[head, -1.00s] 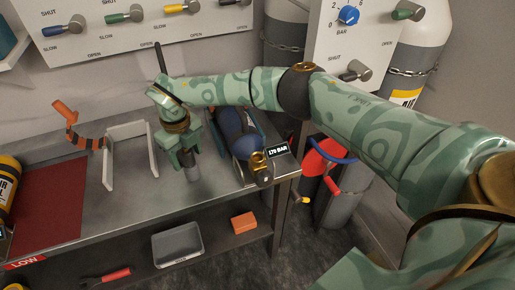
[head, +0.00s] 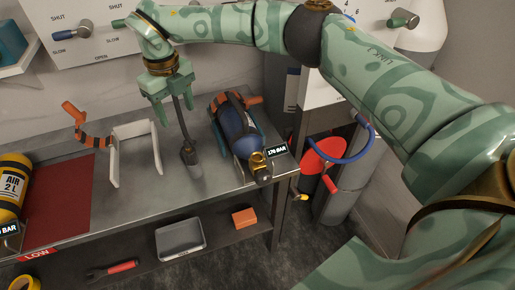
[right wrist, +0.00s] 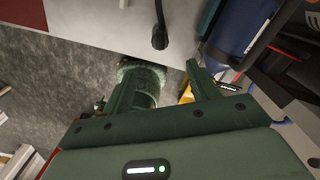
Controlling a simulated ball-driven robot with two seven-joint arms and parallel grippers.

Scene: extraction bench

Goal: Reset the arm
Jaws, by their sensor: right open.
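My right arm reaches in from the right in the head view, across the top. Its green gripper (head: 174,110) is open and empty above the bench, fingers pointing down. In the right wrist view the black stem (right wrist: 160,30) shows beyond the open fingers (right wrist: 160,85). My left gripper is out of view.
A blue cylinder (head: 237,130) lies in a cradle right of the tool, by a 170 BAR label. A white bracket (head: 156,150) and orange strap (head: 95,140) stand left. A yellow air cylinder (head: 12,185) is at far left. The valve panel (head: 100,25) rises behind.

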